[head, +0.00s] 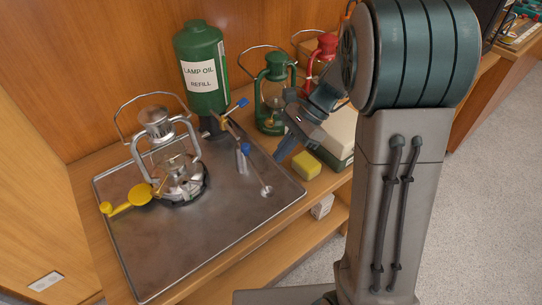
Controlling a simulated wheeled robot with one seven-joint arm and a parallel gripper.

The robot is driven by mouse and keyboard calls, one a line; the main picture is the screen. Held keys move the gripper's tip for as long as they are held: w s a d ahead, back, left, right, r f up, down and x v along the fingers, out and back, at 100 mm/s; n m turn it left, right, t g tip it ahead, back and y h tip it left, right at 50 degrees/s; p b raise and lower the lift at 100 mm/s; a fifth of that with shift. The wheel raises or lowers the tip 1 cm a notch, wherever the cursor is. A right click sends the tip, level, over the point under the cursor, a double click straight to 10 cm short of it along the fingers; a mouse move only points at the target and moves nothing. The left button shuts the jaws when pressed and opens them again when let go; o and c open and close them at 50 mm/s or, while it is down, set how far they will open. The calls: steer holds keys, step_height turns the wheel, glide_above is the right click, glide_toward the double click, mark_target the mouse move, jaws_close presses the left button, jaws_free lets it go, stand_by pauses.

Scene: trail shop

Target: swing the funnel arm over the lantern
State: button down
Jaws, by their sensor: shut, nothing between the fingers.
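The silver lantern (172,165) stands upright on the metal tray at the left, its wire handle raised. A yellow piece with a round end (140,194) sits at its lower left side. A thin arm (252,167) runs from near the green oil tank's blue-handled tap toward the front right. It ends in a small round metal piece (266,191), probably the funnel, away from the lantern. A blue-topped post (244,157) stands beside this arm. My gripper (282,152) is shut and empty, above the tray's right edge, right of the thin arm and apart from it.
The green lamp oil tank (203,75) stands behind the tray (190,245). A green lantern (271,98) and a red lantern (318,60) stand at the back right. A yellow block (306,165) lies right of the tray near my gripper. The tray's front is clear.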

mark_target(253, 165)
steer(key=shift+s+a+f+p, duration=0.2)
steer(key=shift+s+a, duration=0.1)
steer(key=shift+a, duration=0.35)
steer(key=shift+s+a+f+p, duration=0.15)
steer(key=shift+s+a, duration=0.1)
steer(key=shift+a, duration=0.4)
steer(key=shift+s+a+f+p, duration=0.1)
steer(key=shift+s+a+f, duration=0.15)
steer(key=shift+a, duration=0.4)
steer(key=shift+r, duration=0.1)
